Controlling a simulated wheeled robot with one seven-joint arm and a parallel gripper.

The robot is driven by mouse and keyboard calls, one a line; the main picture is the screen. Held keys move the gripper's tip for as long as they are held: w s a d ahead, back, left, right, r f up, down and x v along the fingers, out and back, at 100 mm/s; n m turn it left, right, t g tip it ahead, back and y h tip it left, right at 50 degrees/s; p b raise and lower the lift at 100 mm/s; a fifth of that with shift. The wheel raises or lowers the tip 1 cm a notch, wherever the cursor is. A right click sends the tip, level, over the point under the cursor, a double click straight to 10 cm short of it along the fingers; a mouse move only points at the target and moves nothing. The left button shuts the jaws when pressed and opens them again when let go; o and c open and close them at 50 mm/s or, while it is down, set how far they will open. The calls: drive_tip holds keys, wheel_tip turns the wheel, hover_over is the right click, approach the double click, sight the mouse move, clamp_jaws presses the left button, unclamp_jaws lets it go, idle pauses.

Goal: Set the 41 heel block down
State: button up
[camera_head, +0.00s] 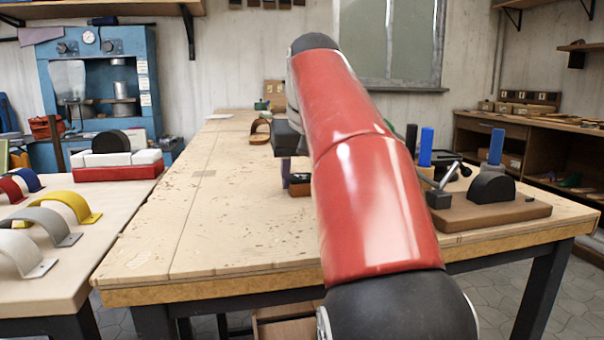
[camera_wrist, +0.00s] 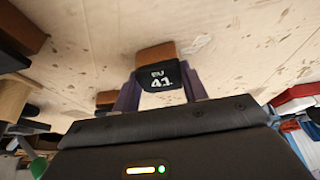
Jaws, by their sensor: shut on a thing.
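The 41 heel block (camera_wrist: 158,78) shows in the wrist view with a black face marked "EU 41" and a brown part behind it. My gripper (camera_wrist: 160,90) is shut on it, with a purple finger on each side. Bare pale wooden table (camera_wrist: 240,40) lies beyond the block; I cannot tell whether the block touches it. In the head view my red arm reaches over the workbench (camera_head: 215,225) and hides most of my gripper. A purple finger shows left of the arm, close above the bench. A small dark and brown piece (camera_head: 300,187) shows beside it, partly hidden.
A brown board (camera_head: 500,215) with a black half-round block (camera_head: 491,188) and blue-handled pieces stands at the bench's right. A tan sandal piece (camera_head: 259,134) lies at the back. The left table holds coloured straps (camera_head: 75,205) and a red-and-white box (camera_head: 118,172). The bench's left half is clear.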

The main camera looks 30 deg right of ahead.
drive_tip(key=o, duration=1.1)
drive_tip(key=p+v, duration=0.1)
drive_tip(key=v, duration=0.6)
drive_tip(key=shift+s+a+r+p, duration=0.1)
drive_tip(key=shift+s+r+p, duration=0.1)
drive_tip(key=shift+r+p, duration=0.15)
